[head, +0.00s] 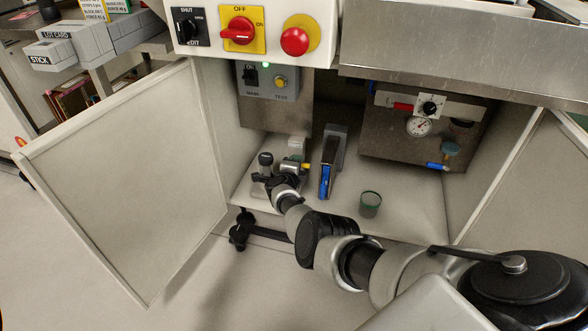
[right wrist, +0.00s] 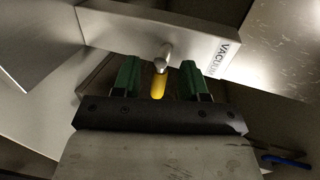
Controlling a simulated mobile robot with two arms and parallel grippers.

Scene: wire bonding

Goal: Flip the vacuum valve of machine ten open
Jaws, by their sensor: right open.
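The vacuum valve's yellow lever (right wrist: 158,86) shows in the right wrist view, below a rounded metal stem on a steel plate with a VACUUM label (right wrist: 222,57). My right gripper (right wrist: 160,74) is open, with one green-padded finger on each side of the lever and a visible gap to both. In the head view my right arm reaches into the open cabinet, and a small yellow part (head: 306,166) shows beside its end. The arm hides much of the valve there. No machine number is readable. My left gripper is not in view.
A blue-and-grey upright object (head: 328,170) and a green-rimmed cup (head: 370,203) stand on the cabinet floor. A gauge panel (head: 385,140) with red and blue handles is at right. The open door (head: 130,180) is at left. Switches and a red button (head: 295,41) are above.

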